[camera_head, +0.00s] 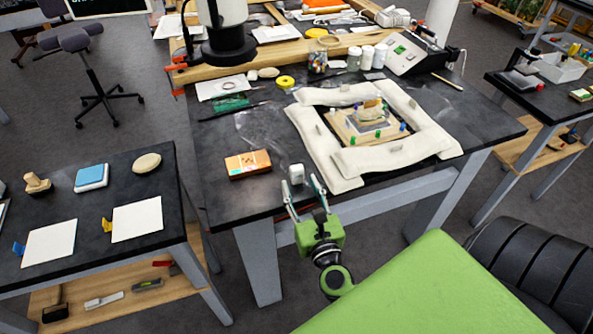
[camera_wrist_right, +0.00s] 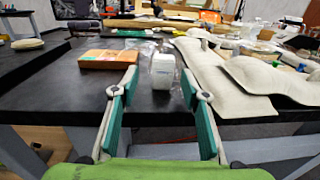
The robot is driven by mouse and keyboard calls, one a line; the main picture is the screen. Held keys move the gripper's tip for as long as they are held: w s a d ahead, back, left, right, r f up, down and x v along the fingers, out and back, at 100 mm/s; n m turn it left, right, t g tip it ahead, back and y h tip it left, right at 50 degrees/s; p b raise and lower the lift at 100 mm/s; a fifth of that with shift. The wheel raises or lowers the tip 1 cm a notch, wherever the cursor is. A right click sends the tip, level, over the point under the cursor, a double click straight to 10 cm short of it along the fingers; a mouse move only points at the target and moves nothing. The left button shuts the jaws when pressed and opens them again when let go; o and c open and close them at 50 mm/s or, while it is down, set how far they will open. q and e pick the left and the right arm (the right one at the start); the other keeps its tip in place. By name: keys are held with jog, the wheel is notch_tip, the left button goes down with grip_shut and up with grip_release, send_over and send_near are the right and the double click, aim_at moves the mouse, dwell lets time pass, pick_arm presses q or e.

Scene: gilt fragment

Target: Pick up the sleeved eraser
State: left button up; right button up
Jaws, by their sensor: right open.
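The sleeved eraser looks to be the small whitish block (camera_head: 297,174) standing near the front edge of the dark worktable (camera_head: 218,190). In the right wrist view the block (camera_wrist_right: 163,72) shows pale, with faint markings that I cannot read. My right gripper (camera_head: 302,186) is at the table's front edge, its fingers pointing at the block. In the right wrist view, its two teal-padded fingers (camera_wrist_right: 161,86) are spread and empty. The block shows between the fingertips, a little beyond them; contact is not visible. My left gripper is not in view.
An orange box (camera_head: 248,164) lies left of the block. Long cream padded weights (camera_head: 330,165) frame a small board (camera_head: 350,133) to its right. A lower-left table (camera_head: 90,215) holds white sheets and a blue-topped block.

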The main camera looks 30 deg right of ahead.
aim_at(298, 173)
jog(key=shift+w+d+r+p, duration=0.15)
jog(key=shift+w+d+p, duration=0.15)
jog(key=shift+w, duration=0.2)
jog(key=p+x, duration=0.1)
jog(key=x, duration=0.2)
jog(key=shift+w+d+r, duration=0.15)
jog(key=shift+w+d, duration=0.05)
jog(key=shift+w+d+p, duration=0.2)
jog(key=shift+w+p, duration=0.1)
jog(key=shift+w, duration=0.15)
grip_shut()
